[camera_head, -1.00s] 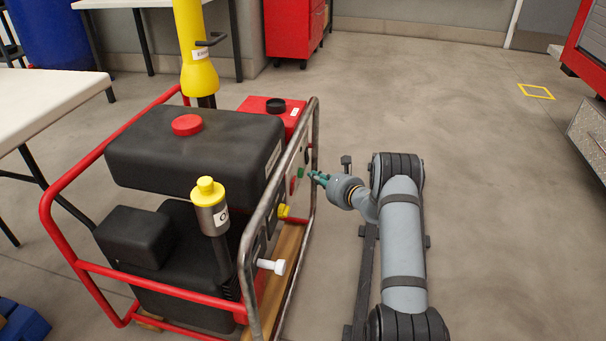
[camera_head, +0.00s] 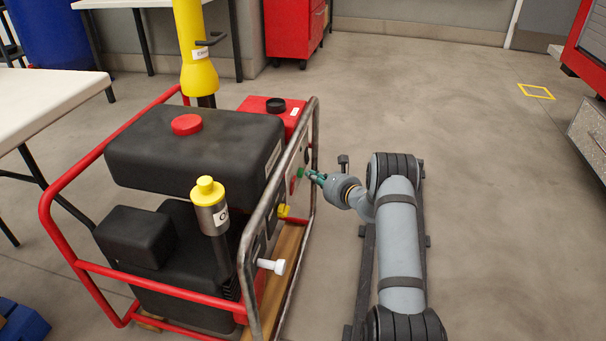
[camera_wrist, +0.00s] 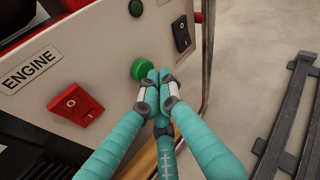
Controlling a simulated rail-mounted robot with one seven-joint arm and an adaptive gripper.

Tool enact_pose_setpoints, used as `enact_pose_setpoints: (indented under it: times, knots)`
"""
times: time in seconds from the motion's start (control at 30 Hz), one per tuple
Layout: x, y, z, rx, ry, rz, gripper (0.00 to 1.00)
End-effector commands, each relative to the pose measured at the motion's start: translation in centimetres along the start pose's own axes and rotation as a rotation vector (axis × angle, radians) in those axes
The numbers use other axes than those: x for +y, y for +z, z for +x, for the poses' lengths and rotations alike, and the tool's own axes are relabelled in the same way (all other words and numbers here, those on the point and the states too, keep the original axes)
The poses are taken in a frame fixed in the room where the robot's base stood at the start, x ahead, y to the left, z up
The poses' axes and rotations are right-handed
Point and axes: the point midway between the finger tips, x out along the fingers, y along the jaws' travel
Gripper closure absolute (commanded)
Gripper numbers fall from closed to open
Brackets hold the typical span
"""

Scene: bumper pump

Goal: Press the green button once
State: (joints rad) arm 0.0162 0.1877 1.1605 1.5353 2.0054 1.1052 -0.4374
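The green button (camera_wrist: 144,68) is round and bright on the pale control panel (camera_wrist: 95,45) in the wrist view. It also shows as a small green spot in the head view (camera_head: 300,172). My gripper (camera_wrist: 158,78) has its teal fingers drawn together, with nothing seen between them. The fingertips are at the lower right edge of the button in the wrist view and overlap it slightly. I cannot tell whether they touch it. In the head view my gripper (camera_head: 312,176) points left at the panel side of the machine.
A red rocker switch (camera_wrist: 76,104) sits below left of the button, by an ENGINE label (camera_wrist: 28,71). A black rocker switch (camera_wrist: 182,34) and a dark green round part (camera_wrist: 135,8) are above. The machine's metal frame bar (camera_head: 310,130) stands close to my gripper. Open floor lies right.

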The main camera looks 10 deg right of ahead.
Motion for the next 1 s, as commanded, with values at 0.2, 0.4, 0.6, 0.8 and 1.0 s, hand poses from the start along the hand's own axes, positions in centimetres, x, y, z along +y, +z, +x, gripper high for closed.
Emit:
enact_pose_setpoints:
  times: [0.2,0.4,0.6,0.8,1.0]
  knots:
    - [0.01,0.03,0.03,0.0,0.0,0.0,1.0]
    - [0.11,0.12,0.16,0.0,0.0,-0.001,1.0]
    - [0.22,0.23,0.33,0.0,0.0,-0.001,1.0]
    - [0.36,0.38,0.51,0.0,0.0,-0.001,1.0]
    - [0.53,0.57,0.71,-0.001,0.0,-0.001,1.0]
